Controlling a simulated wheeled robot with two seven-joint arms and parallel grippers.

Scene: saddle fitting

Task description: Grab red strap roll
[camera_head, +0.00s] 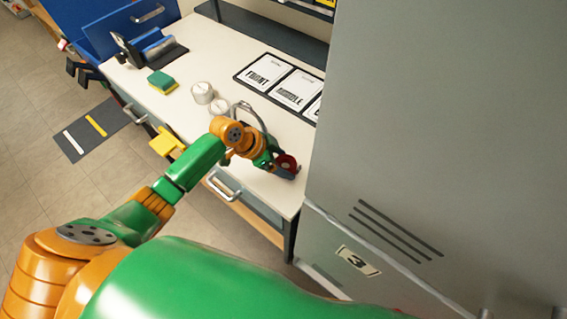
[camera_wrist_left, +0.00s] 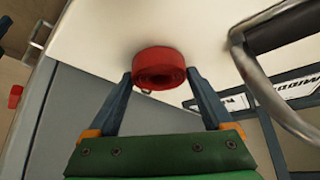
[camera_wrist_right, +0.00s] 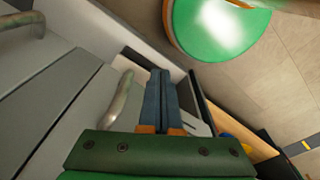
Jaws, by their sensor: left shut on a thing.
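The red strap roll (camera_head: 287,162) is at the near right end of the white worktop, beside the tall grey cabinet. My left gripper (camera_head: 281,167) is at the roll and partly covers it in the head view. In the left wrist view the red strap roll (camera_wrist_left: 158,66) sits between the two dark fingertips of my left gripper (camera_wrist_left: 158,76), which is shut on it. I cannot tell whether the roll touches the worktop. In the right wrist view my right gripper (camera_wrist_right: 160,75) has its fingers together with nothing visible between them; it is away from the roll.
Two whitish rolls (camera_head: 202,92) and a green and yellow sponge (camera_head: 161,82) stand on the worktop (camera_head: 222,62). A dark tray with labelled white cards (camera_head: 265,72) lies behind. A grey metal hoop (camera_head: 250,110) is close to my left wrist. The tall grey cabinet (camera_head: 430,130) bounds the right.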

